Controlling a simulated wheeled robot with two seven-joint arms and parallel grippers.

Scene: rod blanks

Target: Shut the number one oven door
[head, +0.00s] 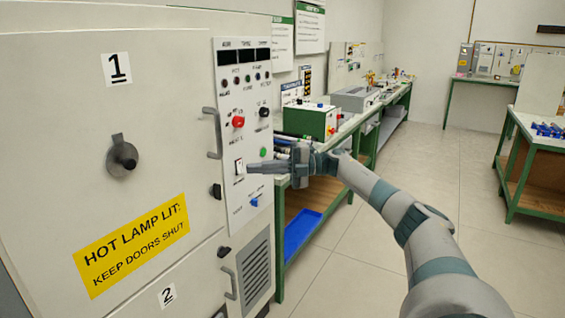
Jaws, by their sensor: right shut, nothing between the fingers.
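The number one oven door (60,160) is the large pale upper door at the left, marked with a black 1. It looks about flush with the oven front; I cannot tell whether a small gap is left at its edge. Its grey bar handle (212,133) is at its right edge, and a round dark knob (123,158) sits on its face. My right gripper (252,168) is shut and empty, pointing left at the control panel (230,90), its tips at or close to a white rocker switch; contact is unclear. My left gripper is out of view.
A yellow hot-lamp sign (132,245) is on the upper door. The number two door (180,290) is below it. A green-framed bench (345,130) with equipment runs behind my right arm, a blue tray (302,232) under it.

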